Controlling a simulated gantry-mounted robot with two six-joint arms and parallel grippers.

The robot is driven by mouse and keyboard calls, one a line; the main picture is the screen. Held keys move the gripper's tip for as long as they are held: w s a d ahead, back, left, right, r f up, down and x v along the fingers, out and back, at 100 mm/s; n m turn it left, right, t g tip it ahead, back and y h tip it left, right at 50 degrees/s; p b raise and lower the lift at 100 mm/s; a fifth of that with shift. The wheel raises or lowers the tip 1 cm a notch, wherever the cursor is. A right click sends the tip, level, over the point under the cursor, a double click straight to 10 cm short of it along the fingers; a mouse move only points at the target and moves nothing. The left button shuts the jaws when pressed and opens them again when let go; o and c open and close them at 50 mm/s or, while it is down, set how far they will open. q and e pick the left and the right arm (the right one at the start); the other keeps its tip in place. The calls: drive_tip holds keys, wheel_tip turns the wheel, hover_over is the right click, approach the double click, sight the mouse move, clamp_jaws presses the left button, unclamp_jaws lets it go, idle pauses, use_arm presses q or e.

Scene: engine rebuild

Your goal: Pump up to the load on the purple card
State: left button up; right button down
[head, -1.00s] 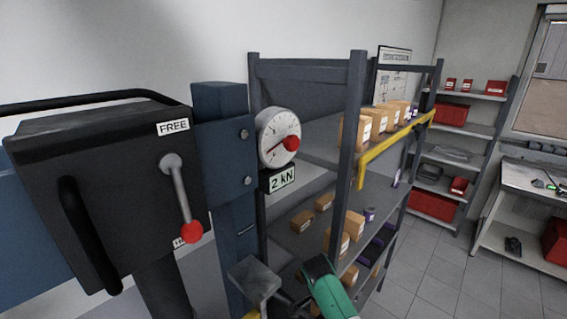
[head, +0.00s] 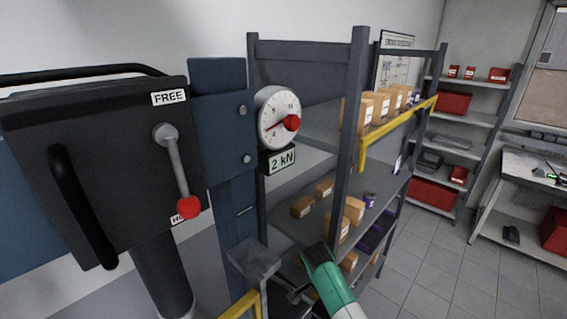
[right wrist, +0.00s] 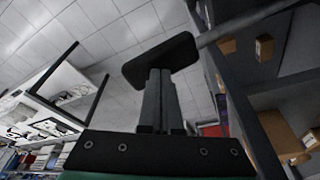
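The round white gauge (head: 277,118) has a red knob at its right; its thin needle points to the lower left, but the exact reading is too small to tell. A "2 kN" plate (head: 281,161) sits below it. The red-tipped valve lever (head: 177,165) points down, away from the FREE label (head: 170,97). My right gripper (right wrist: 160,72) has its fingers together against or just under a dark flat pad (right wrist: 160,60) on a bar; a grip on it does not show. In the head view the grey pad (head: 255,258) is left of my green wrist. No purple card is clearly identifiable.
The dark pump housing (head: 110,130) and blue post (head: 222,150) fill the left. A shelf rack (head: 357,150) with several boxes stands close behind my right wrist. Tiled floor (head: 425,250) is clear at the right.

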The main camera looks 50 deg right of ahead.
drive_tip(key=shift+f+b, duration=1.15)
idle(0.5)
drive_tip(key=shift+f+b, duration=1.1)
idle(0.4)
drive_tip(key=shift+f+b, duration=1.1)
idle(0.4)
drive_tip(key=shift+f+b, duration=1.1)
idle(0.4)
